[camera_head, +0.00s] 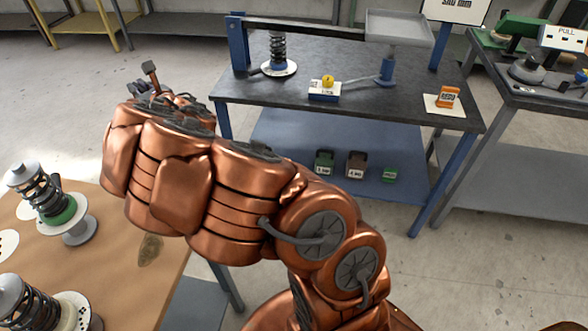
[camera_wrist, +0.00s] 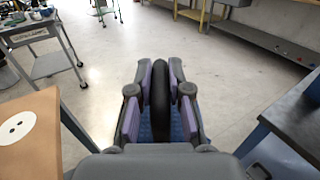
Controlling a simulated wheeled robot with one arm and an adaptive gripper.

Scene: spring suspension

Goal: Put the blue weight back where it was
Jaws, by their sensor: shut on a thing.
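My gripper (camera_wrist: 160,92) is shut on the blue weight (camera_wrist: 160,112). In the wrist view the weight's dark upright handle stands between the two fingers, and blue shows below it. The gripper is over open floor, between a brown-topped table on the left and a dark-topped table on the right. In the head view the far end of my copper arm reaches left of the dark workbench (camera_head: 300,92). The blue weight cannot be made out there. The bench's lower shelf (camera_head: 285,140) holds a green weight (camera_head: 324,162), a brown weight (camera_head: 355,165) and a smaller green weight (camera_head: 389,174).
An orange weight (camera_head: 448,97) stands on a white pad. A spring stand (camera_head: 278,55), a small yellow-knobbed box (camera_head: 325,90) and a grey tray on a post (camera_head: 398,27) are on the bench. The brown table (camera_head: 120,215) carries spring assemblies at left.

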